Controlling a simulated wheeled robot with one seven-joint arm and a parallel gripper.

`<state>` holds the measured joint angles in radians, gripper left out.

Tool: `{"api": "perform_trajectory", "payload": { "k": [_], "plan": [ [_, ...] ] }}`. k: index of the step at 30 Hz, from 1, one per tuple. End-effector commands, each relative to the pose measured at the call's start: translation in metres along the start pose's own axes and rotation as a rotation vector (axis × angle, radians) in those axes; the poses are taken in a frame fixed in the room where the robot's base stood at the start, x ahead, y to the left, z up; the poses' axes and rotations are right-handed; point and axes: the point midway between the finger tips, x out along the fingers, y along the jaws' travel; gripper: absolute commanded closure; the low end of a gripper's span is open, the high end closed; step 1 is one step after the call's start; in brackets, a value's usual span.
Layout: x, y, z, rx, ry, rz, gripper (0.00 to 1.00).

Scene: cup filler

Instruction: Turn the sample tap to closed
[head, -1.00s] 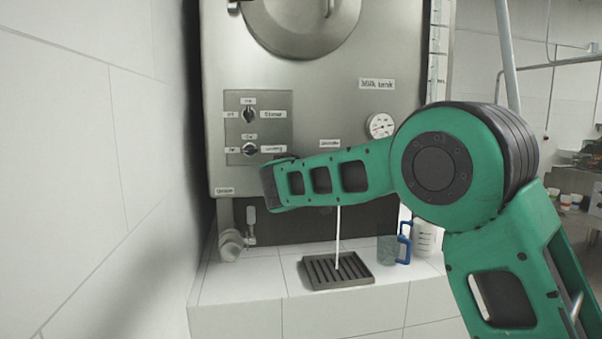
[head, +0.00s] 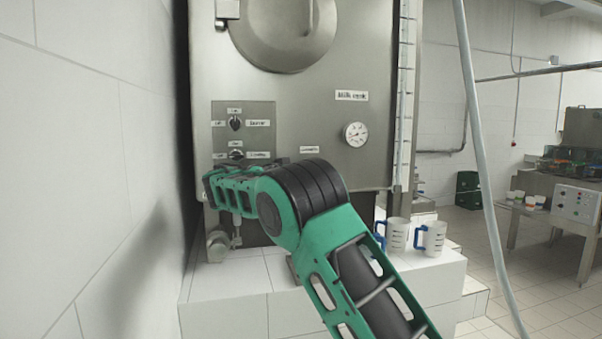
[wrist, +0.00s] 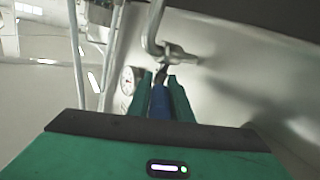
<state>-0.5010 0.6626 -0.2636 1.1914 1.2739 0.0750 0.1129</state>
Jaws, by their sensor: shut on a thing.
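The sample tap (wrist: 170,52) shows in the wrist view as a bare metal pipe and spout on the tank wall. Its blue lever (wrist: 160,102) lies between the two green fingers of my gripper (wrist: 159,78). My gripper is shut on this lever. In the head view my own arm covers the tap, the lever and my gripper, so whether milk is running there is hidden. I cannot tell the tap's exact turn from these frames.
The steel milk tank (head: 300,115) carries a switch panel (head: 242,117) and a round gauge (head: 356,134). Two jugs with blue handles (head: 397,237) (head: 433,238) stand right of my arm on the tiled ledge (head: 235,285). A tiled wall (head: 90,150) is close on the left.

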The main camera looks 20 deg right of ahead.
Motion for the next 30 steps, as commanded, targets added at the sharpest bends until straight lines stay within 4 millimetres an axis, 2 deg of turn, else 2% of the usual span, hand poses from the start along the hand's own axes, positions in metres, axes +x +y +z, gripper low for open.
{"api": "perform_trajectory", "payload": {
  "k": [10,11,12,13,23,26,30],
  "plan": [
    [0.001,-0.001,-0.002,0.002,0.003,-0.002,1.0],
    [0.001,-0.001,-0.002,0.002,0.003,-0.003,0.77],
    [0.001,-0.001,-0.002,0.002,0.003,-0.002,0.67],
    [0.001,0.0,-0.002,0.002,0.003,-0.002,0.63],
    [-0.001,0.0,-0.001,0.001,0.001,0.0,0.63],
    [-0.01,-0.001,-0.001,0.001,0.001,-0.003,0.63],
    [-0.032,-0.001,-0.001,0.001,0.002,-0.004,0.63]
  ]
}}
